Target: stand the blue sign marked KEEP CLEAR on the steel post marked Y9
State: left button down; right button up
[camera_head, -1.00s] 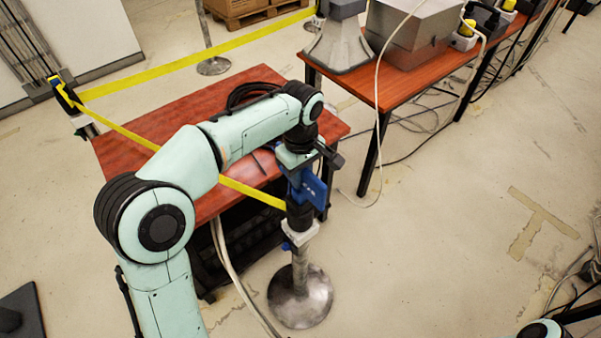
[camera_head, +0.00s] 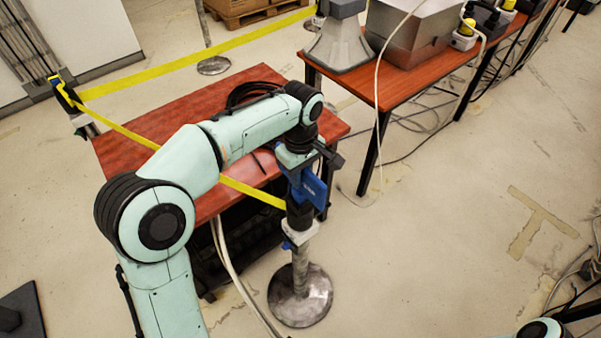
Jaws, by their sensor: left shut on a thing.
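The blue sign (camera_head: 313,186) is in my left gripper (camera_head: 302,171), which is shut on it. The sign is right over the black head (camera_head: 299,213) of a steel post (camera_head: 301,260); I cannot tell whether it rests on the post or is just above it. The sign's lettering is too small to read. A white label (camera_head: 299,236) is on the post below the head, but its marking is not legible. The post stands upright on a round steel base (camera_head: 300,296). My right gripper is not in view.
A red-brown table (camera_head: 150,110) with a coiled black cable stands behind the post. Yellow tape (camera_head: 252,190) runs from the post head to another post at the left. A second table (camera_head: 425,82) carries metal boxes. The floor (camera_head: 430,240) at the right is mostly clear.

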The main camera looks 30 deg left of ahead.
pick_arm(q)
jog(key=shift+f+b, duration=0.3)
jog(key=shift+f, duration=0.25)
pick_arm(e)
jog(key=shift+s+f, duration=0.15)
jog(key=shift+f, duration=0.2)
pick_arm(q)
jog(key=c, duration=1.3)
grip_release()
